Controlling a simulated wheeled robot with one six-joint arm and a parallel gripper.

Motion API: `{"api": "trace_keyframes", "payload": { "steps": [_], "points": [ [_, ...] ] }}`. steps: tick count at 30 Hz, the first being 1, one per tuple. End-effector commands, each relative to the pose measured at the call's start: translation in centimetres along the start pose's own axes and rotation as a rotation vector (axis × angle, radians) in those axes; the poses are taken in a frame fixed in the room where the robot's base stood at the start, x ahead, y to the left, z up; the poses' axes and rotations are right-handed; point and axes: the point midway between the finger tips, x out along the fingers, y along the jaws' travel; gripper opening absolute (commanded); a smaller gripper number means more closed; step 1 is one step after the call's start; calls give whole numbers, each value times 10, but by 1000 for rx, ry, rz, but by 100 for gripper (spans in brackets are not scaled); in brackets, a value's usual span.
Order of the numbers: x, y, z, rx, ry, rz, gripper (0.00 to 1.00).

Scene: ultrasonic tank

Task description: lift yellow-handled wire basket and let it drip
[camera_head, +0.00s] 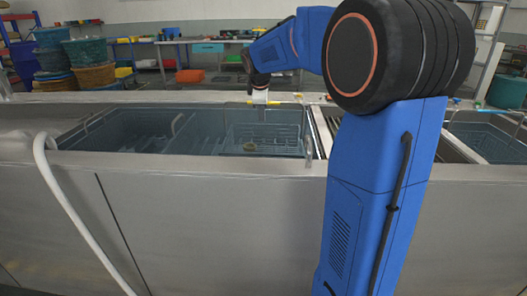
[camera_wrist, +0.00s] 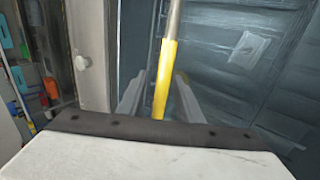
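The wire basket (camera_head: 268,137) sits low in the right part of the large tank, within its blue-grey interior. Its yellow handle (camera_head: 288,102) shows as a thin bar near the tank's back rim. My gripper (camera_head: 260,97) is at this handle, pointing down. In the wrist view, the yellow handle (camera_wrist: 165,80) runs lengthwise between the two fingers of my gripper (camera_wrist: 159,88). Gaps show on both sides of the handle, so the fingers look open around it. Contact at the fingertips is hard to judge. My arm hides part of the area right of the basket.
The steel tank (camera_head: 200,172) has a raised front rim. A wire rack (camera_head: 103,125) fills its left part. A white hose (camera_head: 62,195) hangs over the front left. Another basket (camera_head: 487,142) is in a tank at right. Stacked baskets (camera_head: 88,60) stand behind left.

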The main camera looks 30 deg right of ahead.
Motion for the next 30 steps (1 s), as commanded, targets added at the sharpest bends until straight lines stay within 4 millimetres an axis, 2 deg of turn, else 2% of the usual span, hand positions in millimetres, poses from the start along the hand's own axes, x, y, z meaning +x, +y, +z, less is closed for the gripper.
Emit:
{"api": "trace_keyframes", "payload": {
  "steps": [1,5,6,16,20,26,30],
  "points": [
    [0,0,0,0,0,0,33],
    [0,0,0,0,0,0,2],
    [0,0,0,0,0,0,0],
    [-2,2,0,0,1,2,0],
    [-9,7,0,0,1,5,0],
    [-34,24,0,1,1,5,0],
    [-60,41,0,1,2,5,0]
  ]
}}
